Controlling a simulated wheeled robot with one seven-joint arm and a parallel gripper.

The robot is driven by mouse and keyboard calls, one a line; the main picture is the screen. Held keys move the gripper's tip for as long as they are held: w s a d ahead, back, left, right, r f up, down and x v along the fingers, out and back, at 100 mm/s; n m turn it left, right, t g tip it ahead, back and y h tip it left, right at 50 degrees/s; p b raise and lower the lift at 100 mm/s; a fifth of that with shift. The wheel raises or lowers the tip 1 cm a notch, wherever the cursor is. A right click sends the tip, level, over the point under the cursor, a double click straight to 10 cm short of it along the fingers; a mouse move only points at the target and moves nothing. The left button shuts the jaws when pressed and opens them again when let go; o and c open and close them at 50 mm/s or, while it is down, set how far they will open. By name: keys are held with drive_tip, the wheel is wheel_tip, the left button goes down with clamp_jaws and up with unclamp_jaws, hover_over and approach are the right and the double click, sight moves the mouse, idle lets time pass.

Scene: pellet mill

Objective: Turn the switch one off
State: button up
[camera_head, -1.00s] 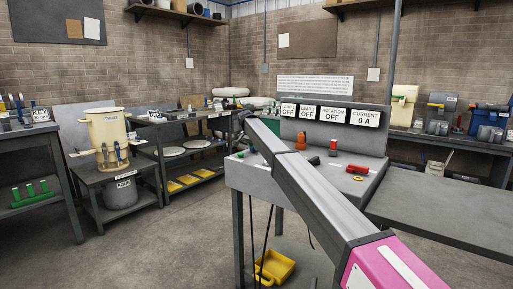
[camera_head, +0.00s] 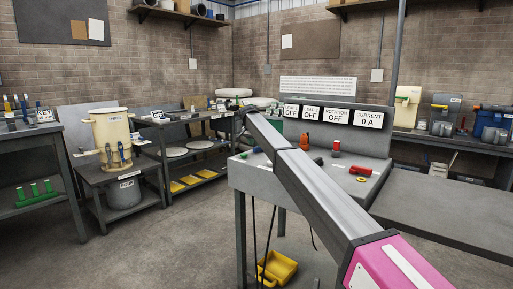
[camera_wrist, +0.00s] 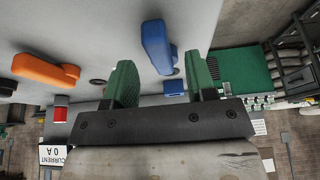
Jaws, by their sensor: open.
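In the wrist view, my gripper (camera_wrist: 162,78) is open, with its two green fingers apart. A blue handle (camera_wrist: 157,46) lies in line with the gap between them, and no grip on it shows. A second, smaller blue piece (camera_wrist: 174,87) is close to the right finger. An orange handle (camera_wrist: 45,70) is off to the left. In the head view, the grey console (camera_head: 345,142) carries an orange switch (camera_head: 305,142). The Lead 1 sign (camera_head: 291,112) reads OFF. My arm hides part of the console, and the gripper itself cannot be made out there. No label marks switch one.
A red-capped knob (camera_head: 337,147) and a red lever (camera_head: 360,170) are also on the console. A yellow bin (camera_head: 278,268) is on the floor below. Side tables stand at left, and a grey bench (camera_head: 450,205) at right. The floor at left centre is clear.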

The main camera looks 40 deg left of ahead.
drive_tip(key=v, duration=0.7)
drive_tip(key=shift+s+r, duration=0.2)
drive_tip(key=shift+r, duration=0.1)
